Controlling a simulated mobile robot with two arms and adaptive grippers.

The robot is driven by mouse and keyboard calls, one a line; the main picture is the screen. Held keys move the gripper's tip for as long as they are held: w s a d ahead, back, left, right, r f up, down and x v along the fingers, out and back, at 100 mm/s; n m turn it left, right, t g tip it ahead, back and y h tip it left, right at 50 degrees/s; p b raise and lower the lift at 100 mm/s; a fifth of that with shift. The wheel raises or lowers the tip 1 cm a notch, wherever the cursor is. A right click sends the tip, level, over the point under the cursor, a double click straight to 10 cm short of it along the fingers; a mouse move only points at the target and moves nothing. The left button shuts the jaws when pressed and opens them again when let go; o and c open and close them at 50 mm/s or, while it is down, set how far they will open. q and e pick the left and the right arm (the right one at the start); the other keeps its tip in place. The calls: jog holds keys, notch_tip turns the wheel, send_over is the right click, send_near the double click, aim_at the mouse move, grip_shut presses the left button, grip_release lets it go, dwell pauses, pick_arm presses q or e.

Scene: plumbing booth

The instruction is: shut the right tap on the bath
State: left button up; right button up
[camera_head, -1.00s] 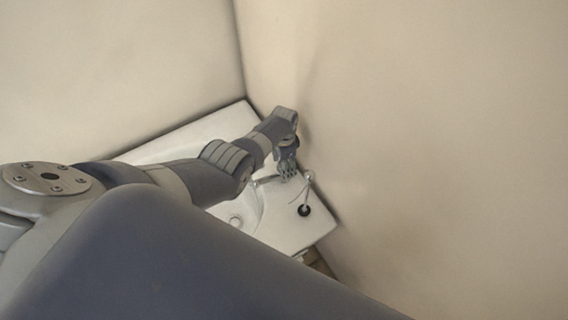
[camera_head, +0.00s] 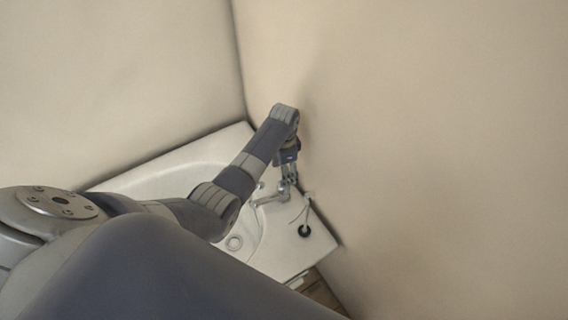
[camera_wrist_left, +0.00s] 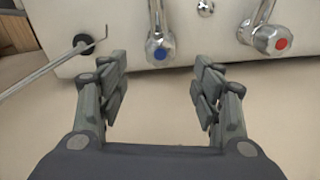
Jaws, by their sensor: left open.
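The white bath (camera_head: 166,171) stands in the corner. Its chrome tap fitting (camera_head: 268,197) is by the right wall. In the left wrist view I see a tap with a blue dot (camera_wrist_left: 160,46) and, to its right, a tap with a red dot (camera_wrist_left: 267,38). My left gripper (camera_head: 289,180) hangs over the tap end of the bath. In the left wrist view its open fingers (camera_wrist_left: 161,88) are empty. The blue-dotted tap lines up with the gap between them, just beyond the fingertips. The red-dotted tap is beyond the right finger. My right gripper is not in view.
A black round fitting (camera_head: 304,231) with a thin rod is on the bath's corner. It also shows left of the fingers in the wrist view (camera_wrist_left: 82,42). The beige wall (camera_head: 420,140) is close beside my left gripper.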

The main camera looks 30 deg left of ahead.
pick_arm(q)
jog(key=shift+r, duration=1.6)
